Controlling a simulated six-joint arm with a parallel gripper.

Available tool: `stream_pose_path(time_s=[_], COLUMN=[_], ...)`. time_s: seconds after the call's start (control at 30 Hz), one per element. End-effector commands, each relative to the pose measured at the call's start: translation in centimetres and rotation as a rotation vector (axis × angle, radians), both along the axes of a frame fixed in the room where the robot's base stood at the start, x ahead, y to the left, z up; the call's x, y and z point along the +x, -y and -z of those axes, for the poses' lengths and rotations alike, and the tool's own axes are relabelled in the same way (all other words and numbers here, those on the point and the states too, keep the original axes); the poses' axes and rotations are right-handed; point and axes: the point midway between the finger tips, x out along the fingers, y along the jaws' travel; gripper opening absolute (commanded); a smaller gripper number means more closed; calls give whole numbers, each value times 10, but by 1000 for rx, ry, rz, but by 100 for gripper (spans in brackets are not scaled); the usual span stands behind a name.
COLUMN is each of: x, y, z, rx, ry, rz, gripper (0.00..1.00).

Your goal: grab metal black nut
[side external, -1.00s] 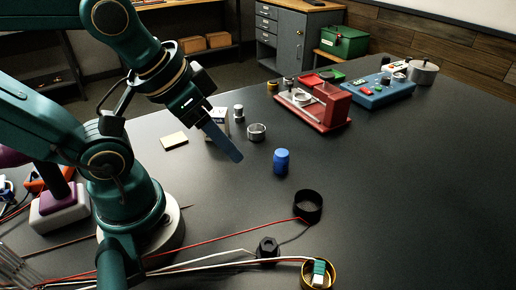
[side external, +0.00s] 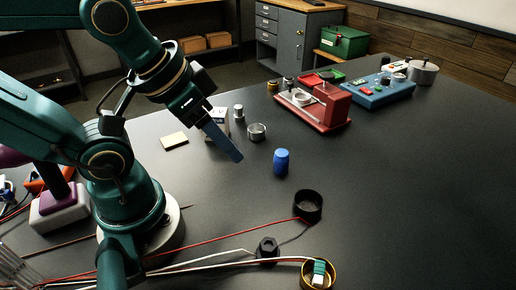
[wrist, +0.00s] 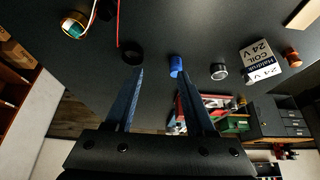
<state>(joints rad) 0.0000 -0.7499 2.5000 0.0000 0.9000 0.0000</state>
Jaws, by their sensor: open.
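The black metal nut (side external: 267,248) lies on the dark table at the lower middle of the side view, among wires and close to a brass ring. In the wrist view, a dark shape near the top left (wrist: 106,10) looks like the same nut, but it is hard to make out. My gripper (side external: 238,157) hangs above the table, well up and back from the nut. In the wrist view its two blue fingers (wrist: 160,73) are spread with nothing held between them.
A black ring (side external: 308,205) and a brass ring (side external: 319,274) with a green and white part lie near the nut. Red and white wires run beside it. A blue cylinder (side external: 281,162) stands near my gripper. A red machine (side external: 314,106) and blue box (side external: 378,92) are farther back. The right table area is clear.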

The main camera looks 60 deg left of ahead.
Motion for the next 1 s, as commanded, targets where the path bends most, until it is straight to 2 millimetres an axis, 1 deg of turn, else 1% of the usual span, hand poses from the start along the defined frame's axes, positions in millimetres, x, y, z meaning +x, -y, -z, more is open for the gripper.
stream_pose_path(time_s=[0.03,0.07,0.4,0.47,0.5,0.63,0.73,1.0], x=[0,0,-1,-4,-4,-3,1,17], y=[0,0,0,4,9,22,31,53], z=[0,0,1,-1,-5,-4,-1,16], rx=[0,0,-5,-31,-63,-152,-225,-417], ry=[0,0,-7,-21,-31,-144,-261,-602], rz=[0,0,-7,-20,-31,-77,-124,-276], gripper=[59,70,71,71,71,71,71,71])
